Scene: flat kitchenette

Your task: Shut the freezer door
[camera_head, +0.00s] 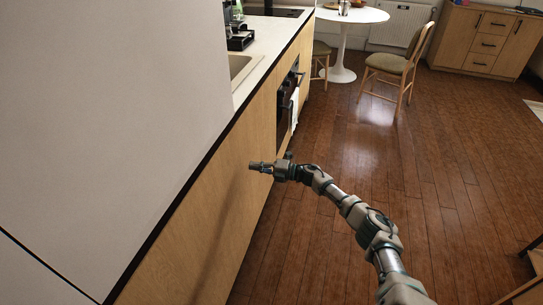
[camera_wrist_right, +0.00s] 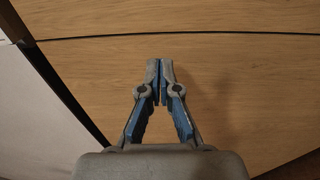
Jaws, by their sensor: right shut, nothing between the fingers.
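A large pale grey panel (camera_head: 105,110) fills the left of the head view, with a dark seam low on it. A dark strip borders it, and a wooden front (camera_head: 215,215) lies to the right of that strip. I cannot tell which panel is the freezer door; no open gap shows. My right gripper (camera_head: 253,166) is shut and empty, pointing left at the wooden front. In the wrist view its fingertips (camera_wrist_right: 160,68) are together before a wooden panel (camera_wrist_right: 235,85) crossed by a thin dark seam. Contact cannot be told. My left gripper is out of view.
Beyond are a counter with a sink (camera_head: 241,68), a dark oven (camera_head: 286,98) with a white towel (camera_head: 295,108), a round white table (camera_head: 352,15), chairs (camera_head: 392,66) and a wooden cabinet (camera_head: 484,42). The brown floor (camera_head: 440,160) to the right is mostly clear.

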